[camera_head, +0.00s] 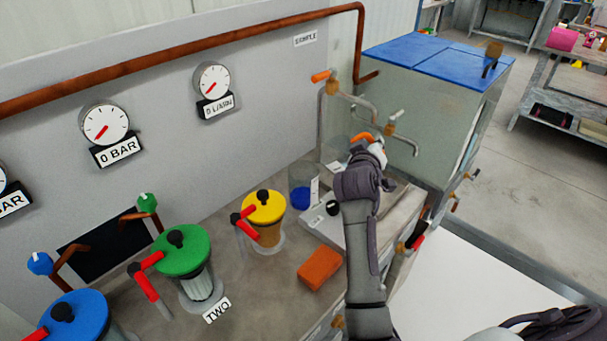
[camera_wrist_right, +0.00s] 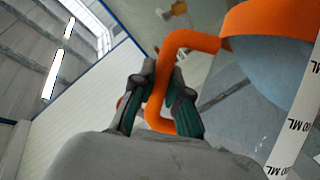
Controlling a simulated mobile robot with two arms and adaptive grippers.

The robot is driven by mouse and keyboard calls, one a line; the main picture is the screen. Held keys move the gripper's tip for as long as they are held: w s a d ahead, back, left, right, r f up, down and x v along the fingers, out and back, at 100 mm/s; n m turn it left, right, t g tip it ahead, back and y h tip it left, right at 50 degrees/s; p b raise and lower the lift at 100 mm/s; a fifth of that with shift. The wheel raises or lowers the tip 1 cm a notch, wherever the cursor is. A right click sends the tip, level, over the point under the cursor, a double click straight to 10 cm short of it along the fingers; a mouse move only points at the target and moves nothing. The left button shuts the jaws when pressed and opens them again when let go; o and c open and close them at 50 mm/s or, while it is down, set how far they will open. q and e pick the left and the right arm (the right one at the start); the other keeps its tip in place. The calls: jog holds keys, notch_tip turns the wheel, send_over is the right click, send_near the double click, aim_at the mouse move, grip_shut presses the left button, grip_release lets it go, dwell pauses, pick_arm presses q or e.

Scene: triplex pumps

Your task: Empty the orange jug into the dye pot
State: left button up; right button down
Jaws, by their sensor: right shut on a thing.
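The orange jug (camera_head: 364,138) shows only as a bit of orange rim or handle at my right gripper (camera_head: 374,152) in the head view. In the right wrist view, my right gripper (camera_wrist_right: 163,78) is shut around the orange handle of the jug (camera_wrist_right: 265,22), which has an orange rim, a bluish see-through body and a white strip marked ML. The jug's contents cannot be made out. A clear vessel (camera_head: 301,196) with blue in its bottom stands left of the gripper; I cannot tell whether it is the dye pot. My left gripper is not in view.
Taps and copper pipes (camera_head: 334,88) stand behind the gripper, beside a large tank with a blue lid (camera_head: 430,50). Lidded yellow (camera_head: 264,206), green (camera_head: 181,251) and blue (camera_head: 75,318) pumps line the bench. An orange block (camera_head: 320,269) lies in front.

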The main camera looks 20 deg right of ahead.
aim_at(368, 134)
jog(key=shift+w+a+r+n+h, duration=0.2)
jog(key=shift+a+r+n, duration=0.2)
jog(key=shift+r, duration=0.25)
jog(key=shift+w+a+r+n+h, duration=0.1)
jog(key=shift+a+r+n+h, duration=0.15)
jog(key=shift+r+n, duration=0.25)
jog(key=shift+r, duration=0.3)
jog(key=shift+w+a+r+b, duration=0.1)
jog(key=shift+a+r+b, duration=0.1)
jog(key=shift+b, duration=0.1)
jog(key=shift+a+r+n, duration=0.1)
jog(key=shift+r+n, duration=0.1)
jog(key=shift+n, duration=0.1)
jog(key=shift+w+a+r+n+t+h, duration=0.3)
jog(key=shift+a+r+n+h, duration=0.05)
jog(key=shift+a+r+n, duration=0.35)
jog(key=shift+w+a+r+n+t+h, duration=0.3)
jog(key=shift+a+r+n, duration=0.3)
jog(key=shift+r+n, duration=0.15)
dwell(0.4)
jog(key=shift+w+a+r+n+b, duration=0.1)
jog(key=shift+w+a+r+n, duration=0.15)
jog(key=shift+a, duration=0.25)
jog(key=shift+w+a+r+n+b, duration=0.15)
jog(key=shift+a+r+n, duration=0.1)
jog(key=shift+a, duration=0.25)
jog(key=shift+w+a+r+n+b, duration=0.15)
jog(key=shift+w+a+n, duration=0.1)
jog(key=shift+a, duration=0.25)
dwell(0.9)
